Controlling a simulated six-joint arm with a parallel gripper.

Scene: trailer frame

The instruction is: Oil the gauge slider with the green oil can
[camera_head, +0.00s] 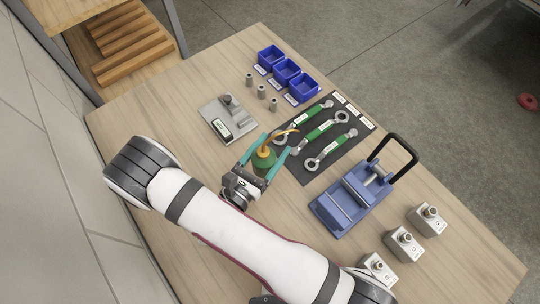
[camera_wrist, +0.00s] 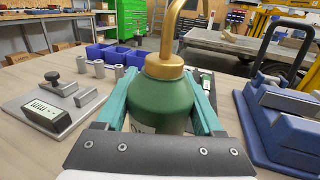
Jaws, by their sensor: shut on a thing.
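The green oil can (camera_head: 263,160) has a brass cap and a long curved brass spout. My gripper (camera_head: 264,165) is shut on the can, with one teal finger on each side of its body. In the wrist view the green oil can (camera_wrist: 163,100) stands upright between the fingers, and its spout tip is out of the frame. I cannot tell whether its base touches the table. The gauge (camera_head: 222,117) is a grey metal plate with a slider block and a labelled scale, left of and beyond the can. It also shows at the left of the wrist view (camera_wrist: 55,108).
A dark mat (camera_head: 327,152) with green-handled wrenches lies right of the can. Blue bins (camera_head: 287,71) and small grey cylinders (camera_head: 261,92) stand behind. A blue vise (camera_head: 350,197) and several metal blocks (camera_head: 404,243) are at the right. Table between can and gauge is clear.

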